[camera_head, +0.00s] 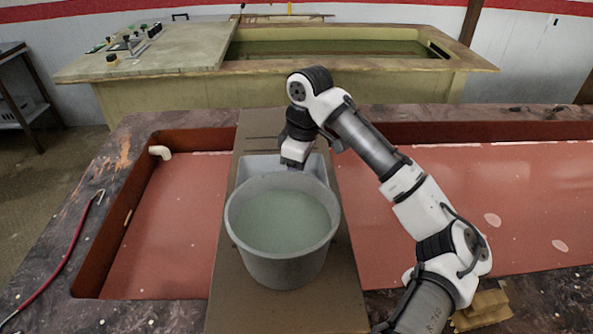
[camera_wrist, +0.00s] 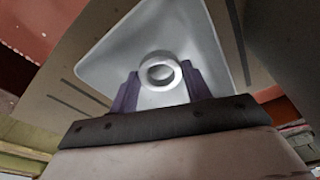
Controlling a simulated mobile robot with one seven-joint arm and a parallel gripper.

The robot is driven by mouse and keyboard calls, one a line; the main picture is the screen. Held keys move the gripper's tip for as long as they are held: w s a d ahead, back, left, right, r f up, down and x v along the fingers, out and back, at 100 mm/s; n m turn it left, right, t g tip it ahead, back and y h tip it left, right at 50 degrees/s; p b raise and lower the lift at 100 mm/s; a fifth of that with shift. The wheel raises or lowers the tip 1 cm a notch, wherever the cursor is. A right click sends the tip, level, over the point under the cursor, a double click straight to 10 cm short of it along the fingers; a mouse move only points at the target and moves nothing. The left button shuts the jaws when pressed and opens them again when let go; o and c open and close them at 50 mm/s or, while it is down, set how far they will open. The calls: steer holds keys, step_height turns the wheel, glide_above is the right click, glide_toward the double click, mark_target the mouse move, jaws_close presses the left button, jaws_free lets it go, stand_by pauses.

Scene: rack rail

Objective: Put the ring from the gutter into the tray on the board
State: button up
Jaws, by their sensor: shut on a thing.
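The ring (camera_wrist: 175,68) is small and pale grey. In the wrist view it sits between the two dark fingers of my gripper (camera_wrist: 160,84), which is shut on it. Behind it in that view is the light grey tray (camera_wrist: 110,62). In the head view the tray (camera_head: 258,166) lies on the brown board (camera_head: 285,312), partly hidden by the bucket. My gripper (camera_head: 294,162) is over the tray there, and its fingers and the ring are hidden. I cannot tell the ring's height above the tray floor.
A large grey bucket (camera_head: 283,258) stands on the board just in front of the tray, close to my gripper. The board spans a sunken reddish basin (camera_head: 175,230). A red hooked rod (camera_head: 65,262) lies on the left edge.

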steer(key=shift+f, duration=0.3)
steer(key=shift+f, duration=0.1)
steer(key=o, duration=1)
steer(key=r, duration=0.4)
steer(key=d+r+b, duration=0.1)
steer(key=r, duration=0.7)
steer(key=shift+s+d, duration=0.15)
steer(key=shift+s, duration=0.15)
